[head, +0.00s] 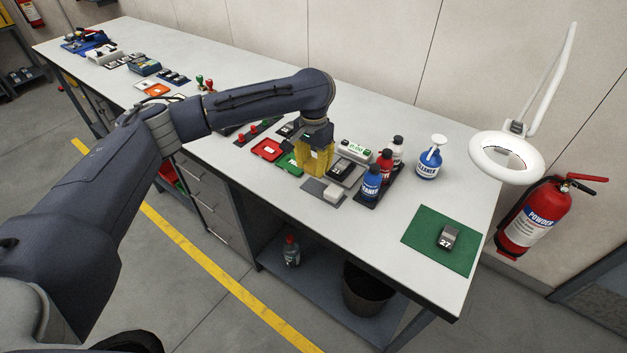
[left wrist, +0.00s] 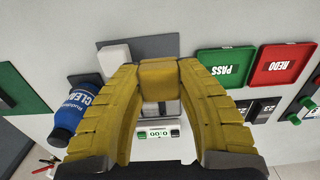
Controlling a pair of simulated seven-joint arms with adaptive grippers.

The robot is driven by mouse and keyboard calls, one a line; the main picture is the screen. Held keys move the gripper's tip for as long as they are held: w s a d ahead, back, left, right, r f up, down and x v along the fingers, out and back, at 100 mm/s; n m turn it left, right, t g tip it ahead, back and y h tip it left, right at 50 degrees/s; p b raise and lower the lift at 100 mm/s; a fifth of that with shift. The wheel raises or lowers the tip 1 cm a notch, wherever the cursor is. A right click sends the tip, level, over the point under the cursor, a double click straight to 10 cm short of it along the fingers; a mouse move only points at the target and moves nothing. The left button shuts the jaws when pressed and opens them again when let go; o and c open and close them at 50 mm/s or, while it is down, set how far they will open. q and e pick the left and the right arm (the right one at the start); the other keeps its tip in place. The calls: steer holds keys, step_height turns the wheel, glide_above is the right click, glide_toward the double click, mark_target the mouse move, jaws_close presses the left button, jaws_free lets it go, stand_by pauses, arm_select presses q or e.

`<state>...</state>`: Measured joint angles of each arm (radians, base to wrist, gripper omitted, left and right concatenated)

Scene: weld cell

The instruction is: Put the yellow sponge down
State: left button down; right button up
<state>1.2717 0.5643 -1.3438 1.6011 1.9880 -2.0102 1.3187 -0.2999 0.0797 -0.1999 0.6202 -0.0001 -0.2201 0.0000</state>
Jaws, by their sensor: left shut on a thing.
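My left gripper (head: 318,168) has yellow fingers and points down over the middle of the bench. In the left wrist view its fingertips (left wrist: 160,76) are shut on the yellow sponge (left wrist: 160,82), a small block. In the head view I cannot tell the sponge from the yellow fingers. A grey mat (head: 313,187) lies just in front of the gripper, with a white block (head: 332,193) on its right part. In the left wrist view the sponge overlaps the edge of the mat (left wrist: 158,46); its height above the bench is unclear. My right gripper is out of view.
A scale (head: 355,152) stands close behind the gripper. A blue bottle (head: 371,183) and red bottle (head: 384,165) stand to the right. Red (head: 268,149) and green (head: 290,163) trays lie to the left. Bare bench lies before the green mat (head: 425,233).

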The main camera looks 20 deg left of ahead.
mark_target(314, 186)
arm_select(q)
steer(key=shift+f, duration=3.15)
steer(key=shift+f, duration=0.2)
steer(key=c, duration=1.3)
jaws_free()
steer(key=shift+o, duration=0.2)
steer(key=shift+r, duration=0.15)
step_height(314, 186, up, 12)
steer(key=shift+r, duration=0.1)
